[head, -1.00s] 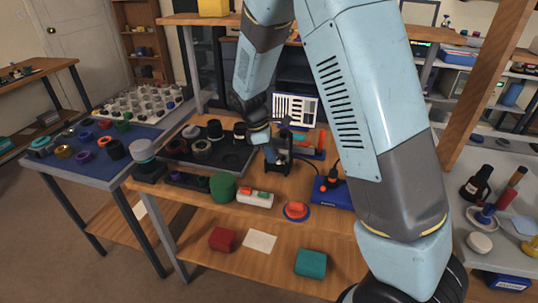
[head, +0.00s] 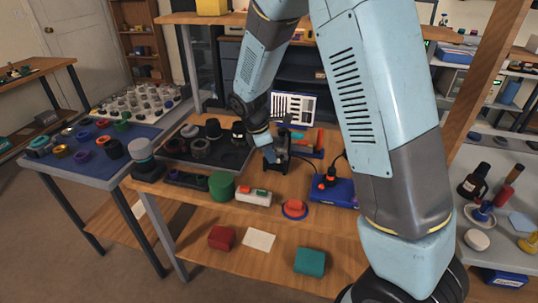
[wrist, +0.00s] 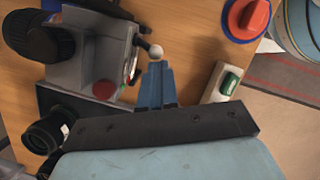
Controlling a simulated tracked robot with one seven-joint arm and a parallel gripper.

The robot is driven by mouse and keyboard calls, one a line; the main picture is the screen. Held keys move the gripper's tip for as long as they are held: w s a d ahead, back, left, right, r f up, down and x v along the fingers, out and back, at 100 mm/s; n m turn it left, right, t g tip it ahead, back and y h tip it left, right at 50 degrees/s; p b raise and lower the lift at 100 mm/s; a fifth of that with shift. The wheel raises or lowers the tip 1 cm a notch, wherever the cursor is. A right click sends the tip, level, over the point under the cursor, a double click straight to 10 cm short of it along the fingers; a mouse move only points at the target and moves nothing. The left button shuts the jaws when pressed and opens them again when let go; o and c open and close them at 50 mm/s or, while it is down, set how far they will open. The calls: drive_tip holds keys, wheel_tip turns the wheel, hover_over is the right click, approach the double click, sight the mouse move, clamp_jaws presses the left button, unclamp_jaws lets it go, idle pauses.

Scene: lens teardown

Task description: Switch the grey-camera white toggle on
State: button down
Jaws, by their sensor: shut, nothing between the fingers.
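The grey camera (wrist: 102,60) fills the upper left of the wrist view, with a red button (wrist: 104,90) and a black round part on its left. The white toggle (wrist: 156,52) is a small round white knob at the camera's right side. My gripper (wrist: 157,66) is shut and empty, its blue fingertips just below the knob in the picture. I cannot tell whether they touch it. In the head view my gripper (head: 268,152) is at the camera (head: 281,153), which it partly hides; the toggle cannot be made out there.
A white switch box with a green rocker (wrist: 229,83) lies right of the fingers. An orange-red knob on a blue base (wrist: 246,16) is at upper right. A black lens (wrist: 44,136) is at lower left. A green cylinder (head: 222,186) and blue box (head: 336,191) stand on the bench.

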drive_tip(key=n, duration=0.1)
drive_tip(key=s+d+n+t, duration=0.1)
drive_tip(key=n, duration=0.1)
drive_tip(key=d+n, duration=0.1)
drive_tip(key=n, duration=0.1)
drive_tip(key=shift+s+t+y, duration=0.3)
drive_tip(key=shift+w+a, duration=0.1)
drive_tip(key=shift+w+a, duration=0.25)
drive_tip(key=shift+w, duration=0.4)
